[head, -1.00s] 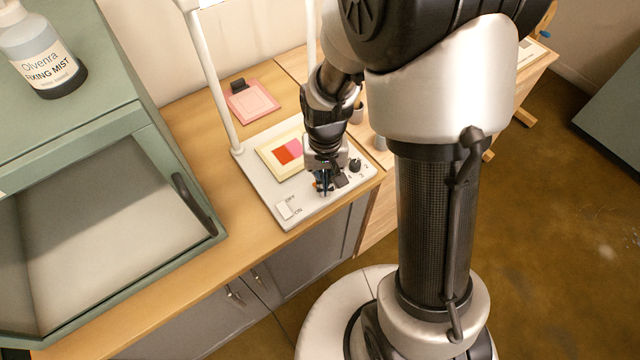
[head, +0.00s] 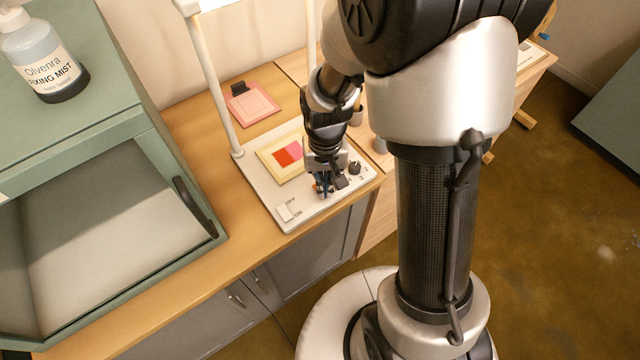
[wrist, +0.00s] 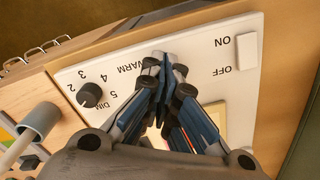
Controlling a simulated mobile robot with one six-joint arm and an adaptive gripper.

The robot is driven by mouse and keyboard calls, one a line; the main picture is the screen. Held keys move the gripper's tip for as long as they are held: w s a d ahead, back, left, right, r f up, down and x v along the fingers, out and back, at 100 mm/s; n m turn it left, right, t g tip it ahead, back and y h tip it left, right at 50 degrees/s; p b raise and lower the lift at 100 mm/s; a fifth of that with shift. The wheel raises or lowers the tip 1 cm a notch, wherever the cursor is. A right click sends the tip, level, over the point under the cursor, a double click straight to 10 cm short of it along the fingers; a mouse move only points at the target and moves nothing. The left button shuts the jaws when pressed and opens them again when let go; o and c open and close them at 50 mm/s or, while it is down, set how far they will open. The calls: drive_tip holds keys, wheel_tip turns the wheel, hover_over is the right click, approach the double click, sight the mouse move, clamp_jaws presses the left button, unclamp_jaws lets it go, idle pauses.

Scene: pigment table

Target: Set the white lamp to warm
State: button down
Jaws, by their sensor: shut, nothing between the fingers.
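The white lamp has a flat white base (head: 262,190) and upright white posts. In the wrist view its panel (wrist: 212,75) shows printed WARM, DIM, numbers, ON and OFF. A black dial (wrist: 90,95) sits by the numbers; in the head view the dial (head: 355,167) is right of my gripper. A white rocker switch (wrist: 246,50) sits by ON and OFF, also seen in the head view (head: 285,211). My gripper (head: 322,191) is shut and empty, pointing down at the panel. Its fingertips (wrist: 165,62) are beside the WARM label and hide the panel beneath; contact cannot be told.
A framed card with red and pink patches (head: 270,165) lies on the lamp base. A pink clipboard (head: 252,104) lies behind it. A green cabinet (head: 130,140) with a Fixing Mist bottle (head: 42,60) stands left.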

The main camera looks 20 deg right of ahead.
drive_tip(key=shift+r+p, duration=2.1)
drive_tip(key=shift+r, duration=0.8)
wheel_tip(320, 180, up, 9)
drive_tip(key=t, duration=0.1)
hover_over(327, 202)
drive_tip(key=s+r+n+t, duration=0.2)
drive_tip(key=s+r+t, duration=0.1)
drive_tip(key=s+r, duration=0.9)
drive_tip(key=shift+s+r+t, duration=0.15)
drive_tip(key=shift+s+t, duration=0.15)
drive_tip(key=shift+s, duration=0.2)
